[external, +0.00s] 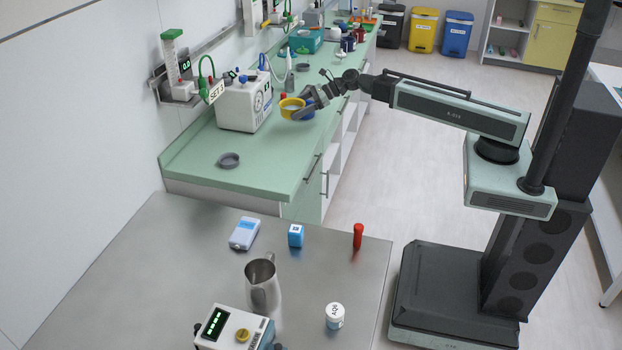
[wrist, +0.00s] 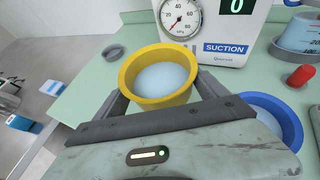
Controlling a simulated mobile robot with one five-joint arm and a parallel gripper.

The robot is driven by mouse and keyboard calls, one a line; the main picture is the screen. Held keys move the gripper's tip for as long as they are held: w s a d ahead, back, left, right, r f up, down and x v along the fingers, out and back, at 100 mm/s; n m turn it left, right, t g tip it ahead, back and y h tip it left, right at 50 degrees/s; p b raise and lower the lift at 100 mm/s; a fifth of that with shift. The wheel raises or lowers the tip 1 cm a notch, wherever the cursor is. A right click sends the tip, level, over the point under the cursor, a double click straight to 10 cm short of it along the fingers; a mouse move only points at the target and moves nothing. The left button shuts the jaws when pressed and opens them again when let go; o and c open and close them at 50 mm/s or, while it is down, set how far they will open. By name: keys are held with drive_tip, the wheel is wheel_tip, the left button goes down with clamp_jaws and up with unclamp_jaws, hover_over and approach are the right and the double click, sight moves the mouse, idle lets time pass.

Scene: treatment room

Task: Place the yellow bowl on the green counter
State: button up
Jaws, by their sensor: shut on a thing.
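The yellow bowl (external: 288,103) is at the green counter (external: 255,175), beside the white suction machine. My gripper (external: 303,107) is shut on it. In the wrist view the yellow bowl (wrist: 150,58) sits upright between my two fingers (wrist: 160,92), with something pale blue inside. Its underside is hidden, so I cannot tell whether it touches the counter or hangs just above it. The green counter also shows in the wrist view (wrist: 95,75).
The white suction machine (wrist: 225,35) stands close behind the bowl. A blue bowl (wrist: 285,112) is close at the right, near a red-topped object (wrist: 300,76). A grey ring-like dish (external: 229,160) lies on the counter's near part, with free counter around it.

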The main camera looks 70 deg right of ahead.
sight(297, 133)
drive_tip(key=shift+f, duration=0.1)
wheel_tip(297, 133, down, 8)
drive_tip(key=b, duration=0.8)
drive_tip(key=shift+a+f, duration=0.1)
drive_tip(key=shift+f, duration=0.05)
drive_tip(key=shift+r, duration=0.25)
drive_tip(key=shift+f, duration=0.25)
drive_tip(key=o, duration=1.3)
drive_tip(key=shift+r, duration=0.1)
drive_tip(key=shift+r, duration=0.1)
